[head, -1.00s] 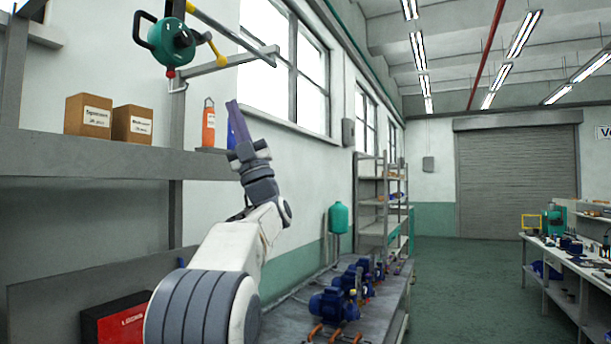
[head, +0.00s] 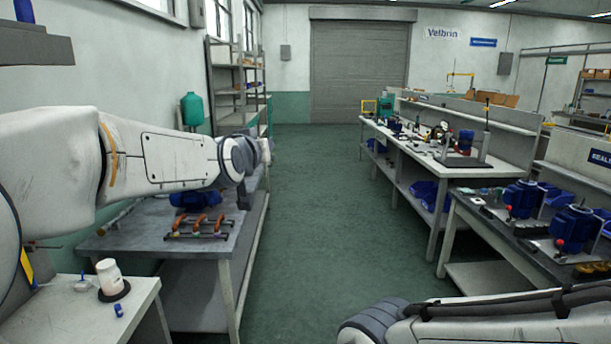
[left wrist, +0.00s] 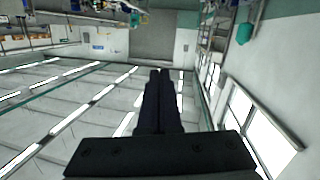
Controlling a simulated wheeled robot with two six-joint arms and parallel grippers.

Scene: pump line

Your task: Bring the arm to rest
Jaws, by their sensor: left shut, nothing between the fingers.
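My left arm comes in from the left of the head view and stretches level to the right, above the pump bench. Its wrist end points away from me toward the aisle, and its fingers are hidden there behind the wrist. In the left wrist view my left gripper (left wrist: 160,75) shows as two dark fingers lying together, with nothing between them. The hall's ceiling lights and windows show beyond the fingers, tilted. Part of my right arm shows at the bottom right of the head view. Its gripper is out of the picture.
Below my left arm is a grey bench (head: 150,242) with orange-handled clamps (head: 200,222) and a blue pump (head: 195,198). A small white table (head: 75,308) with a white cup (head: 109,277) stands nearer. Workbenches line the right. The green floor aisle (head: 310,200) between is clear.

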